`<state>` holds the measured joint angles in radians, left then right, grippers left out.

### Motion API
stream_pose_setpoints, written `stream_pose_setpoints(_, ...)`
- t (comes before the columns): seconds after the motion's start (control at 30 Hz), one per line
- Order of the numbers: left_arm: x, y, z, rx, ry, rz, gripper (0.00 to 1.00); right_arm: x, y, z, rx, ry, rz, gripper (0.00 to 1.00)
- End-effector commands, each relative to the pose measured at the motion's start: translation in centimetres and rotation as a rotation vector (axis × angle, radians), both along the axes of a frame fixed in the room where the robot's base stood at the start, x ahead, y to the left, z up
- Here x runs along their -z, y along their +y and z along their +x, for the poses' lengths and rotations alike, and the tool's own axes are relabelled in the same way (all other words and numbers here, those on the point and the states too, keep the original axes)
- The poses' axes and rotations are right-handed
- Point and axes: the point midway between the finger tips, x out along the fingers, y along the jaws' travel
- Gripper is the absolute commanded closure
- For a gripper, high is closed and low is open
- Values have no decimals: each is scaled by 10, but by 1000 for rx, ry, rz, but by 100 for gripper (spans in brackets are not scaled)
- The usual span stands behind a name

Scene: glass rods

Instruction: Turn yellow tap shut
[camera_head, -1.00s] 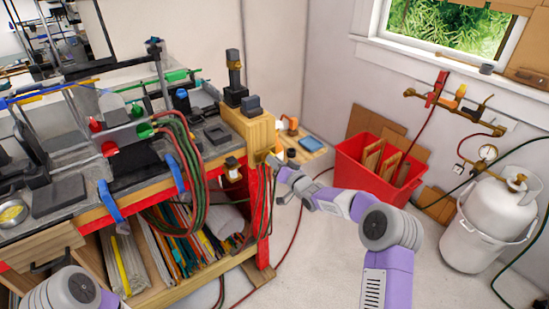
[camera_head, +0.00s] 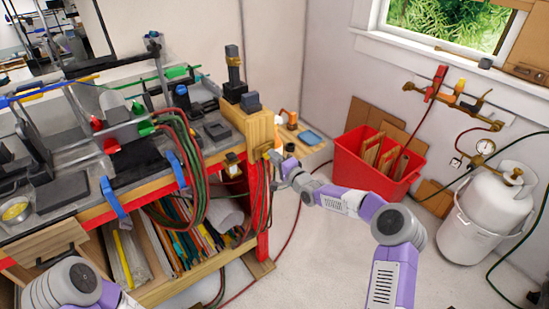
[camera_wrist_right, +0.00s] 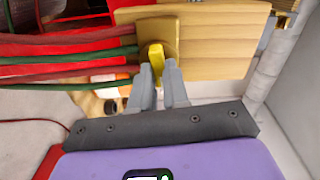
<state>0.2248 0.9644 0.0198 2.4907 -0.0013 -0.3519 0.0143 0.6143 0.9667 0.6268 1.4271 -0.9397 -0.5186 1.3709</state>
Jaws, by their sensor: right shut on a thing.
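The yellow tap (camera_wrist_right: 156,57) sits on the wooden end block of the bench, in the middle of the right wrist view. In the head view the tap area is small, at the bench's right end. My right gripper (camera_wrist_right: 160,72) has its two grey fingertips around the lower part of the yellow tap handle and is shut on it. In the head view my right gripper (camera_head: 277,168) reaches the bench end from the right. My left arm shows at the bottom left of the head view, but its gripper is out of frame.
Red and green hoses (camera_wrist_right: 70,60) run beside the tap and hang along the bench (camera_head: 185,150). A red bin (camera_head: 352,160) with boards and a white gas cylinder (camera_head: 487,212) stand to the right. Open floor lies around my right arm.

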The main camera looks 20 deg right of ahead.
Motion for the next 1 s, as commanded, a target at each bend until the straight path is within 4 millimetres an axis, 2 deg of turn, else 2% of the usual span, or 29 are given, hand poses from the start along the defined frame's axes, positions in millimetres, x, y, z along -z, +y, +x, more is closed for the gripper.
stream_pose_setpoints(0.3,1,0,0,0,0,0,60,2,0,0,-1,42,108,100)
stream_pose_setpoints(0.83,1,0,0,0,0,0,60,1,1,0,-2,49,130,100)
stream_pose_setpoints(0.87,1,0,0,0,0,0,60,1,1,0,-2,49,130,82)
stream_pose_setpoints(1.0,1,0,0,0,0,0,60,1,1,0,-1,48,128,61)
